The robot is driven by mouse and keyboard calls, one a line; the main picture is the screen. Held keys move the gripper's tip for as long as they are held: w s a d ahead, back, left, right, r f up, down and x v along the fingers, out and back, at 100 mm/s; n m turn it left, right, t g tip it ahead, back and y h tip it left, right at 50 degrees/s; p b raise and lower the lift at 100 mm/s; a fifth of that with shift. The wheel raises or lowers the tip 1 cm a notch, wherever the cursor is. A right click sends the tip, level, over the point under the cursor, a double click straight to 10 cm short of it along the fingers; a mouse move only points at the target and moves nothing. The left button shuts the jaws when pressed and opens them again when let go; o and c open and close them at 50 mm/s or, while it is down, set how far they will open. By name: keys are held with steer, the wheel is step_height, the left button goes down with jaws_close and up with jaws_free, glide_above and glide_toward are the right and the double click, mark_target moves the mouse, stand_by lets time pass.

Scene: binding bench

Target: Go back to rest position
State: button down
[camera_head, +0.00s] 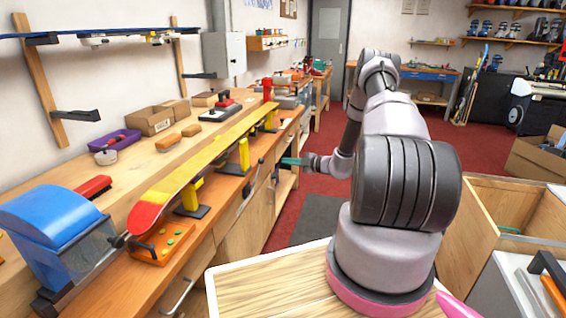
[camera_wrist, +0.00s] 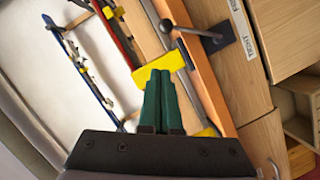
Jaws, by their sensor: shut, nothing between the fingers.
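My gripper (camera_head: 292,162) is at the end of my arm, in front of the bench's front edge in the head view. Its green fingers (camera_wrist: 161,98) point at the bench in the wrist view and are together, with nothing between them. A ski (camera_head: 208,160) with a yellow and red top lies along the bench on yellow supports (camera_head: 244,154). The gripper is apart from the ski, to the right of it in the head view. A yellow support (camera_wrist: 166,64) shows just beyond the fingertips in the wrist view.
The wooden bench (camera_head: 120,182) runs along the left wall, with drawers below. A blue machine (camera_head: 50,225) stands at its near end. A cardboard box (camera_head: 152,121) and a purple tray (camera_head: 114,142) sit behind the ski. An open wooden crate (camera_head: 480,215) is at the right. Red floor (camera_head: 312,187) is clear beyond my arm.

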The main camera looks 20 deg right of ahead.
stand_by(0.4)
steer(key=s+a+r+n+g+y, duration=0.1)
steer(key=s+a+r+n+g, duration=0.1)
steer(key=a+r+n, duration=0.35)
steer(key=s+a+r+n+g, duration=0.25)
steer(key=r+n, duration=0.35)
steer(key=r, duration=0.3)
steer(key=s+a+r+n+g+y, duration=0.1)
steer(key=s+a+r+n+g, duration=0.15)
steer(key=r+n, duration=0.45)
steer(key=s+a+r+n+g+h, duration=0.2)
steer(key=s+a+r+n+h, duration=0.25)
steer(key=s+r+n, duration=0.75)
steer(key=s+d+r+n+t+h, duration=0.1)
steer(key=s+r+n+h, duration=0.1)
steer(key=s+n, duration=0.4)
steer(key=s+d+r+n+t+h, duration=0.1)
steer(key=s+r+n+h, duration=0.1)
steer(key=s+r+n, duration=0.3)
steer(key=s+d+r+n+t+h, duration=0.1)
steer(key=s+r+n+h, duration=0.1)
steer(key=s+r+n, duration=0.2)
steer(key=s+n, duration=0.3)
steer(key=s, duration=0.5)
steer(key=shift+t, duration=0.4)
